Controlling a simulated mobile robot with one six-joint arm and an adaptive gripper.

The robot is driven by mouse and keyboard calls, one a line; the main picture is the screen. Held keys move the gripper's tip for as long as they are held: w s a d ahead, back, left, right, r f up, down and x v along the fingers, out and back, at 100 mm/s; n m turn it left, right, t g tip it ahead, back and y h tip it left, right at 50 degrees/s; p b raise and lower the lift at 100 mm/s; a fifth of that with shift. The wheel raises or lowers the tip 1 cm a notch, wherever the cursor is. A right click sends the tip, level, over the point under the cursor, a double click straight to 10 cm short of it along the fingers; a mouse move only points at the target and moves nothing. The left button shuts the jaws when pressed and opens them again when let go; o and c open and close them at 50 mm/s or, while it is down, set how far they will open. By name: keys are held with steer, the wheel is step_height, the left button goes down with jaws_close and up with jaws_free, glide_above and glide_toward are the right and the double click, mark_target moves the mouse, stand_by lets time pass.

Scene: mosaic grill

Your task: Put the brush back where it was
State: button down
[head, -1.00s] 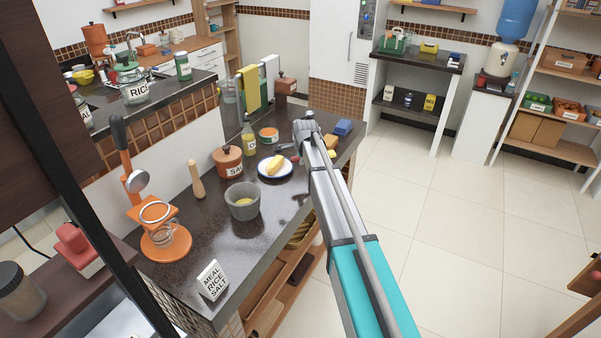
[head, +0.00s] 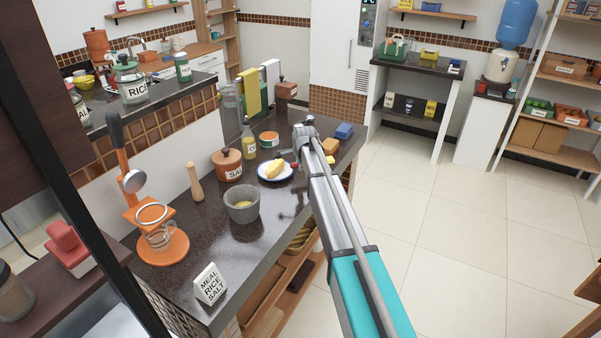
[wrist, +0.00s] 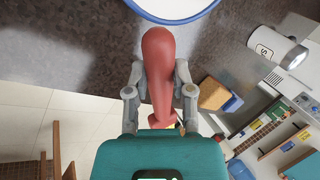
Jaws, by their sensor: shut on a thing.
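In the wrist view, my gripper (wrist: 160,106) is shut on a red, rounded object, which I take to be the brush (wrist: 158,60). Its thick red end points up the picture, and a yellowish part shows low between the fingers. In the head view, my gripper (head: 290,157) is above the dark counter, close to the white, blue-rimmed plate (head: 264,178) with a yellow piece of food. The plate's edge (wrist: 172,18) also shows in the wrist view.
The salt pot (head: 227,165), an oil bottle (head: 248,140), a grey bowl (head: 241,204) and a wooden pestle (head: 194,182) stand left of my arm. A brown block (head: 330,146) and a blue block (head: 344,131) lie at the counter's far right. Open tiled floor (head: 450,240) lies to the right.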

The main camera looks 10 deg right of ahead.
steer(key=shift+f+b, duration=1.2)
steer(key=shift+f, duration=0.3)
steer(key=shift+f, duration=0.2)
steer(key=shift+c, duration=2.4)
jaws_free()
steer(key=shift+r, duration=0.2)
steer(key=shift+r, duration=0.15)
steer(key=p+v, duration=1)
steer(key=v, duration=0.1)
steer(key=shift+s+r+p, duration=0.25)
steer(key=shift+r+p, duration=0.1)
steer(key=shift+p, duration=0.05)
steer(key=shift+s, duration=0.1)
steer(key=s+d+f+n+g, duration=0.1)
steer(key=s+n, duration=0.7)
steer(key=s, duration=1.1)
steer(key=s+d+f+n+g, duration=0.1)
steer(key=s+d+n+g, duration=0.3)
steer(key=s, duration=1.5)
steer(key=n, duration=0.4)
steer(key=shift+s, duration=0.3)
